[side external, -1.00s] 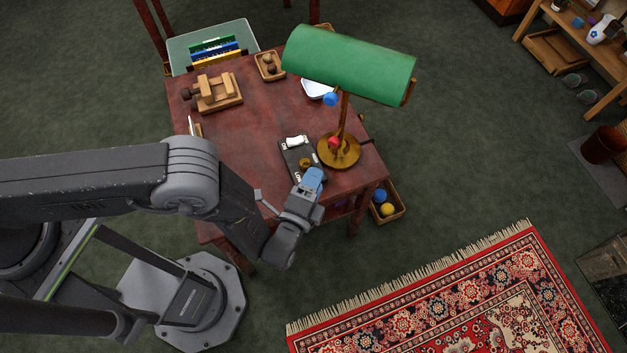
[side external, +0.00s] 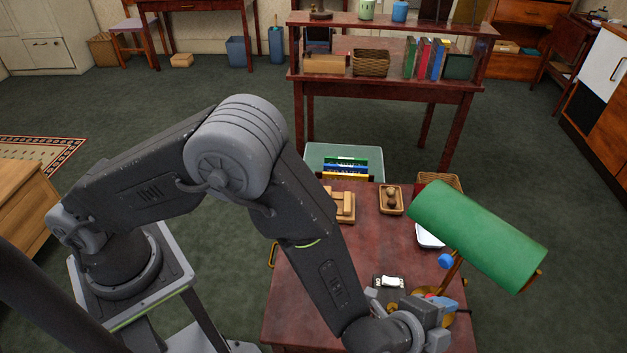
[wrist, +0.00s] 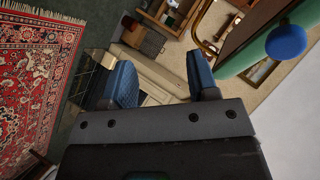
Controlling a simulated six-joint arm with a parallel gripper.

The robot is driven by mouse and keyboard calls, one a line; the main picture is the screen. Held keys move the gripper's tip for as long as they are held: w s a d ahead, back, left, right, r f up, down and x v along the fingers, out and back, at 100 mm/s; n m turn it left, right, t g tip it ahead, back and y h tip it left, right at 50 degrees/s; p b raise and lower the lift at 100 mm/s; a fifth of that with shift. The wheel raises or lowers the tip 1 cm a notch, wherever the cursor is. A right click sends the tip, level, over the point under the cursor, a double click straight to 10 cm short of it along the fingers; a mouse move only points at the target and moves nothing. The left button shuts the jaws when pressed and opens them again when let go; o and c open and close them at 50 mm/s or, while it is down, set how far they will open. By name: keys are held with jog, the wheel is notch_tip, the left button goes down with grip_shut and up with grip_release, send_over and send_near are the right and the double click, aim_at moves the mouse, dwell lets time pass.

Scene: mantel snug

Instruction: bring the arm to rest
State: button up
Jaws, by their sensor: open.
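My gripper (side external: 430,312) is at the near right of the dark red desk (side external: 310,285), in front of the lamp's base in the side view. In the wrist view its two blue-padded fingers (wrist: 160,85) stand apart with nothing held between them. The green-shaded brass lamp (side external: 478,235) stands on the desk's right side, its foot partly hidden by my gripper. In the wrist view the lamp's green shade (wrist: 243,62) and a blue ball (wrist: 286,42) are close, to the right of the fingers.
A dark plate with a white switch (side external: 388,282) lies left of my gripper. Wooden blocks (side external: 343,206), a small tray (side external: 391,199) and a white dish (side external: 428,238) sit farther back. A patterned rug (wrist: 38,85) shows at left in the wrist view.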

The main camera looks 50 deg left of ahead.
jog(key=s+a+r+n+g+h, duration=0.1)
jog(key=a+r+n+g, duration=0.15)
jog(key=a+r, duration=0.7)
jog(key=s+a+r+n+g, duration=0.15)
jog(key=a+r+n, duration=0.35)
jog(key=r, duration=0.7)
jog(key=s+a+r+n+g+y, duration=0.1)
jog(key=s+a+r+n+y, duration=0.1)
jog(key=s+a, duration=0.5)
jog(key=s+a+r+n+g+y, duration=0.1)
jog(key=s+a+n, duration=0.4)
jog(key=a, duration=0.9)
jog(key=s+r+y, duration=0.1)
jog(key=s+r, duration=0.1)
jog(key=s, duration=0.1)
jog(key=shift+g+y, duration=0.3)
jog(key=shift+g, duration=0.1)
jog(key=shift+o, duration=0.4)
jog(key=shift+r, duration=0.2)
